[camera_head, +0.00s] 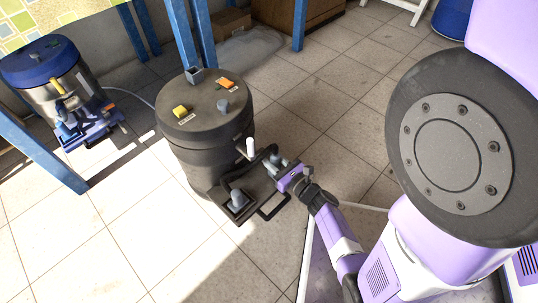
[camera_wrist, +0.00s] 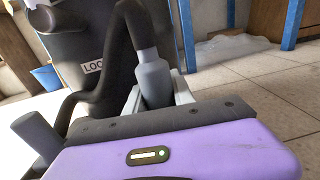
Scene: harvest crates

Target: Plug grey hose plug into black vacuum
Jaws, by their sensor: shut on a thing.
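The black vacuum (camera_head: 203,125) stands upright on the tiled floor in the head view; its dark body with a partly hidden white label also fills the left of the wrist view (camera_wrist: 85,45). My gripper (camera_head: 279,164) is at the vacuum's front right side. In the wrist view its pale fingers (camera_wrist: 157,95) are shut on the grey hose plug (camera_wrist: 152,72), with the black hose (camera_wrist: 118,40) rising from its top. The plug's lower end is hidden behind my gripper. A grey upright cylinder (camera_head: 238,198) stands on the vacuum's front foot, left of my gripper.
A blue-topped vacuum (camera_head: 40,62) stands at the far left among blue posts (camera_head: 180,35). Open floor lies in front.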

